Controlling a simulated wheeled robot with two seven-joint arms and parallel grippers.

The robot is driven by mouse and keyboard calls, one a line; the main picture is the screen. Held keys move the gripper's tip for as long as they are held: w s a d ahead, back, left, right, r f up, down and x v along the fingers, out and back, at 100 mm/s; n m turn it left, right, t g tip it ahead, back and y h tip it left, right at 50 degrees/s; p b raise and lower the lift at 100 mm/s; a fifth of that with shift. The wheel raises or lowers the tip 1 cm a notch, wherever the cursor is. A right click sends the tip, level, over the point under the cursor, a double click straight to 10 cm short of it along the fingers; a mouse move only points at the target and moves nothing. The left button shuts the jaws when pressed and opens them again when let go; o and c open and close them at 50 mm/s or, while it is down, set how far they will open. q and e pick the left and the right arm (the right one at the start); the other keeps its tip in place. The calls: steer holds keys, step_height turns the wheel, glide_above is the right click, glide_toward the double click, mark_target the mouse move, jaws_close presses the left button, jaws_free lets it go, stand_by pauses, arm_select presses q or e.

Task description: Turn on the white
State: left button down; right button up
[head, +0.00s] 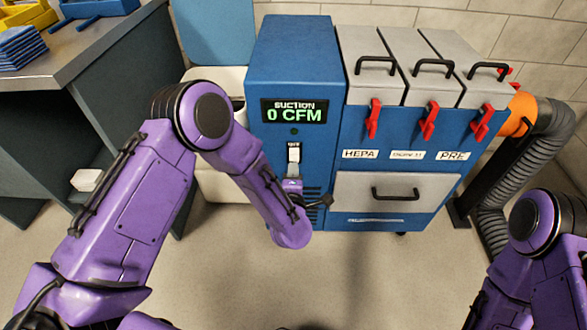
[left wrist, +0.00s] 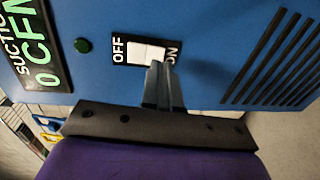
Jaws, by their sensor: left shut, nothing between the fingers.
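A white rocker switch (head: 294,153) sits on the front of a blue suction unit (head: 290,60), below its display. In the left wrist view, the switch (left wrist: 146,53) lies between the words OFF and ON on a black plate. My left gripper (head: 293,172) is shut and empty, just below the switch in the head view. In the left wrist view, its fingertips (left wrist: 158,68) overlap the ON end of the plate and partly hide that word. I cannot tell whether they touch the switch. The display (head: 294,111) reads 0 CFM. My right gripper is out of view.
A dark green round lamp or button (left wrist: 82,45) sits between display and switch. Vent slots (left wrist: 272,60) lie beyond the ON side. Red latches (head: 429,121) and a drawer handle (head: 395,194) stick out to the right. A dark workbench (head: 90,85) stands left. The front floor is clear.

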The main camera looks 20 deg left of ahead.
arm_select(q)
steer(key=shift+x, duration=1)
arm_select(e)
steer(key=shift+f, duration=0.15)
arm_select(q)
steer(key=shift+w+f+t+b, duration=0.15)
steer(key=shift+t+b, duration=0.15)
steer(key=shift+b, duration=0.25)
steer(key=shift+s+d, duration=0.1)
steer(key=shift+s, duration=0.2)
steer(key=f+p+v, duration=0.1)
steer(key=f+v, duration=0.1)
steer(key=v, duration=1.1)
steer(key=shift+s+f, duration=0.15)
steer(key=shift+f, duration=0.05)
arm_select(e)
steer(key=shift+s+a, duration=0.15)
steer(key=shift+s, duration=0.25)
